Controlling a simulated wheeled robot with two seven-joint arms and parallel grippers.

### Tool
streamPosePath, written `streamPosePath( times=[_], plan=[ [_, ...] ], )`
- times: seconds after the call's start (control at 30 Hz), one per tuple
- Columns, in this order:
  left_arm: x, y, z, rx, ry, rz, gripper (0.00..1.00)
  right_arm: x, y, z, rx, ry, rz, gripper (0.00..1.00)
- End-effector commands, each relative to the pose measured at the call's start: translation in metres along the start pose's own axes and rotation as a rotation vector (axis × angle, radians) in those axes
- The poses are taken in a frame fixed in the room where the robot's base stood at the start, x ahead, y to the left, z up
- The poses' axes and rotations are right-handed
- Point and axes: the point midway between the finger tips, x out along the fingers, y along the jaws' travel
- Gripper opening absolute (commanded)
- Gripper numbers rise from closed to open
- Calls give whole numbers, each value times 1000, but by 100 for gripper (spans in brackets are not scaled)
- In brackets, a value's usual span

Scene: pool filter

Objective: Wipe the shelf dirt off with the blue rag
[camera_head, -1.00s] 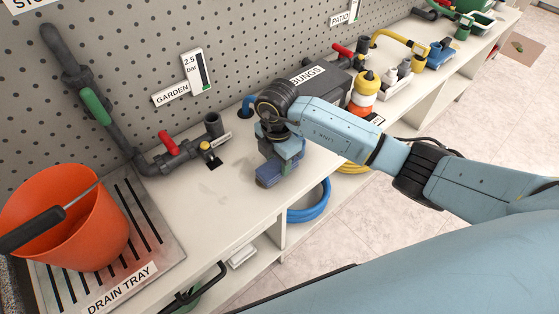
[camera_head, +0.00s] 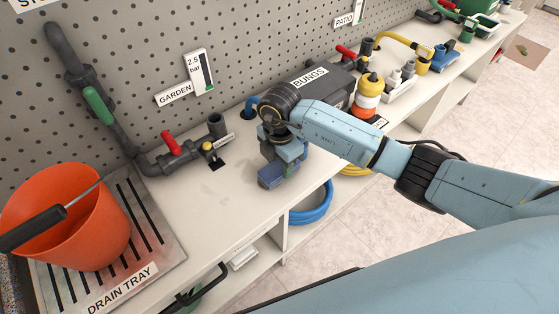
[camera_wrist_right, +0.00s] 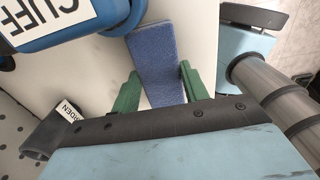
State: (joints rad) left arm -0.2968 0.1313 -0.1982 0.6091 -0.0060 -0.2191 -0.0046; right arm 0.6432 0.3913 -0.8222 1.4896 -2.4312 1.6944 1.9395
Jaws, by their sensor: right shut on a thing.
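My right gripper (camera_head: 272,172) is low over the white shelf (camera_head: 205,215), near its front edge. It is shut on the blue rag (camera_head: 270,179), a flat folded pad that appears to rest on or just above the shelf. In the right wrist view the rag (camera_wrist_right: 157,60) sticks out between the two green fingers of the gripper (camera_wrist_right: 157,90). The shelf under the rag and arm is hidden. My left gripper is not in view.
An orange bucket (camera_head: 70,235) stands on the drain tray (camera_head: 160,235) at left. Grey pipework with a red-handled valve (camera_head: 172,144) runs along the back. A dark bungs box (camera_head: 325,88) and an orange-white bottle (camera_head: 367,95) stand right of the gripper. A blue hose (camera_head: 312,208) hangs below.

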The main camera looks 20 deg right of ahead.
Motion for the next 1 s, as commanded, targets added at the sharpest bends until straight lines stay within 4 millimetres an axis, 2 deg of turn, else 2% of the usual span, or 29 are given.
streamPosePath(
  times=[0.37, 0.73, 1.0],
  plan=[
    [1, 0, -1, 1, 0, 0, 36, 6, -2, 0, 0, -1, -2, 17],
    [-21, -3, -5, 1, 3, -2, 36, 2, -24, 0, 0, -1, -2, 17],
    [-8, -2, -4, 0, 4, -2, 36, 8, -11, 0, 0, 0, 1, 17]
  ],
)
